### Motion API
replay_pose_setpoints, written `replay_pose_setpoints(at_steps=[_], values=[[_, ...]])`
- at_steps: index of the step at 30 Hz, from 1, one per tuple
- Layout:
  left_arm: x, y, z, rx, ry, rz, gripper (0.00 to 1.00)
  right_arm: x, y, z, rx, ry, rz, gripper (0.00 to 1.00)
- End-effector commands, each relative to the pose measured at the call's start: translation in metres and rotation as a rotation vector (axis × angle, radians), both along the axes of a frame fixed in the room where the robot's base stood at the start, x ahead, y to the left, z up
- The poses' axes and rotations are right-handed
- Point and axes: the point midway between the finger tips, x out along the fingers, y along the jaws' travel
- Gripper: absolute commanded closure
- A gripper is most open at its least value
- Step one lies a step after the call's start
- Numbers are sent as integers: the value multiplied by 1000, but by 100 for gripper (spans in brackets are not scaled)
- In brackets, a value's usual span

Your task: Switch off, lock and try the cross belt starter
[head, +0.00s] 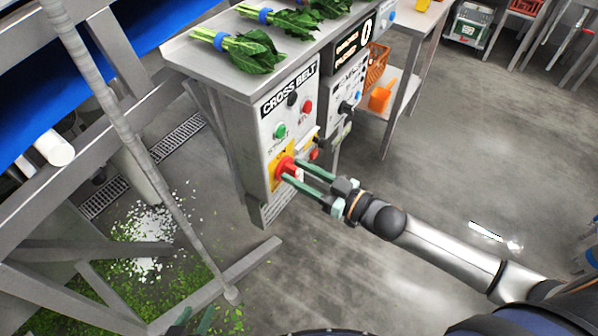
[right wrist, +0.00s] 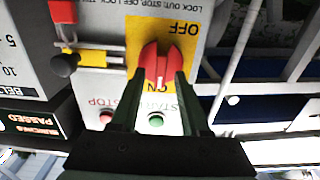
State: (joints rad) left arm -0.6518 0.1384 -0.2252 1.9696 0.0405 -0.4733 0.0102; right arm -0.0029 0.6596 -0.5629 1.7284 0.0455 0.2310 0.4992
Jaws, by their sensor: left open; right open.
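The cross belt starter (head: 262,125) is a grey box with a "CROSS BELT" label. Its red rotary handle (head: 285,167) sits on a yellow plate low on the front. In the right wrist view the handle (right wrist: 157,62) has its white mark toward the "ON" lettering, with "OFF" at the opposite end. My right gripper (head: 298,174) is open, its fingers on either side of the handle; I cannot tell if they touch it. A green button (head: 280,131) and a red button (head: 307,107) sit above. My left gripper (head: 192,322) is open at the bottom edge, partly cut off.
Beside the handle is a red item on yellow (head: 314,154), partly hidden. Bunched greens (head: 240,45) lie on the steel top above. A second control box (head: 345,90) stands right of the starter. Frame legs stand at left over spilled green scraps (head: 130,290).

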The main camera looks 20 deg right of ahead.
Motion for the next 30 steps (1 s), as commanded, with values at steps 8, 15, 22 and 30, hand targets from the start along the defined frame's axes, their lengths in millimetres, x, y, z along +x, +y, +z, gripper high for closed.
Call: replay_pose_setpoints(at_steps=[8,15,22,30], values=[[0,-1,0,-1,0,-1,50,2,2,0,0,0,0,54],[1,-1,0,0,-2,-1,50,2,2,0,0,0,0,75],[1,-1,0,0,-3,0,50,2,2,0,0,0,0,100],[1,0,0,0,-1,-1,50,2,2,0,0,0,0,100]])
